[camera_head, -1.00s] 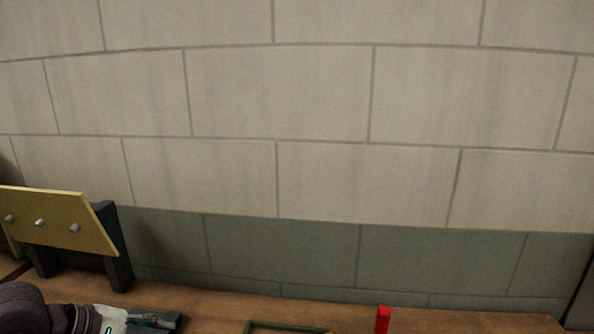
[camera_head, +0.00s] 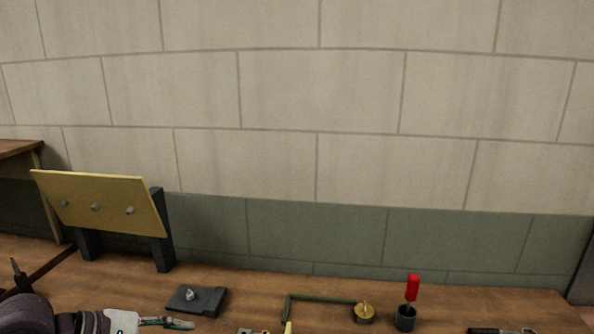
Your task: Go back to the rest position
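My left arm comes in at the bottom left corner, and my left gripper (camera_head: 180,324) points right, low over the wooden bench (camera_head: 250,275). Its fingers are seen from the side and partly cut off by the lower edge, so I cannot tell whether they are open. I see nothing clearly held in it. My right gripper is not in view.
A yellow panel (camera_head: 100,190) with three rivets leans on a black stand (camera_head: 163,250). A dark plate (camera_head: 196,300), green bracket (camera_head: 320,299), brass round piece (camera_head: 365,312) and red-handled tool (camera_head: 412,288) in a black cup (camera_head: 404,320) are on the bench.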

